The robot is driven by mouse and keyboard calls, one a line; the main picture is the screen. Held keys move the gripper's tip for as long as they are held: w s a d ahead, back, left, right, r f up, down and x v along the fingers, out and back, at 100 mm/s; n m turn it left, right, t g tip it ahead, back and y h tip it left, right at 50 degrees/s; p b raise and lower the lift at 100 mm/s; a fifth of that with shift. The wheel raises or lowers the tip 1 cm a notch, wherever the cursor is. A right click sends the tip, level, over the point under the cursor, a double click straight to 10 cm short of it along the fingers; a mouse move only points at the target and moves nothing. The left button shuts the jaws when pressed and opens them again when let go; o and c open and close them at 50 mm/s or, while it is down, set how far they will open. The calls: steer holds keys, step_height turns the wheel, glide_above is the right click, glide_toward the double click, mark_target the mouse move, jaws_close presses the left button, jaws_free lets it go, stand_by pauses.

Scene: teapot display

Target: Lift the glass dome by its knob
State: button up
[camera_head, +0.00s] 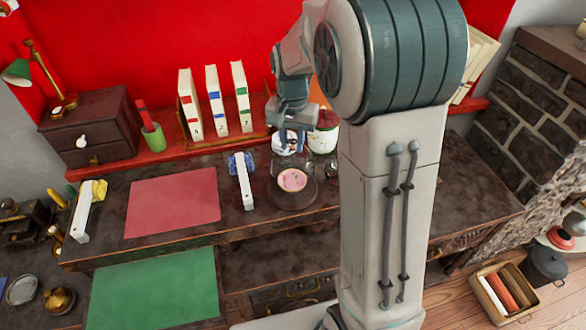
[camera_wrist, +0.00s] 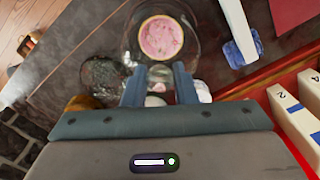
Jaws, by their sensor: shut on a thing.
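My gripper (camera_head: 293,143) hangs from above over a dark round stand (camera_head: 312,196) near the back of the counter. A pink-topped round item (camera_head: 292,180) sits on the stand; in the wrist view it shows (camera_wrist: 161,38) through the clear glass dome (camera_wrist: 192,50). In the wrist view the gripper's two fingers (camera_wrist: 160,75) are closed on the dome's knob (camera_wrist: 160,74), with a small gap between them that the knob fills. The glass is faint, so I cannot tell whether the dome's rim touches the stand.
White jars (camera_head: 322,138) stand just behind the dome, close to my gripper. A white bar with a blue end (camera_head: 244,182) lies to the left. Upright numbered books (camera_head: 215,100) stand on the red shelf. The red mat (camera_head: 172,200) is bare.

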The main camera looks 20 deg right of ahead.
steer(key=shift+w+r+p, duration=0.1)
steer(key=shift+r+p, duration=2.35)
steer(key=shift+r, duration=1.15)
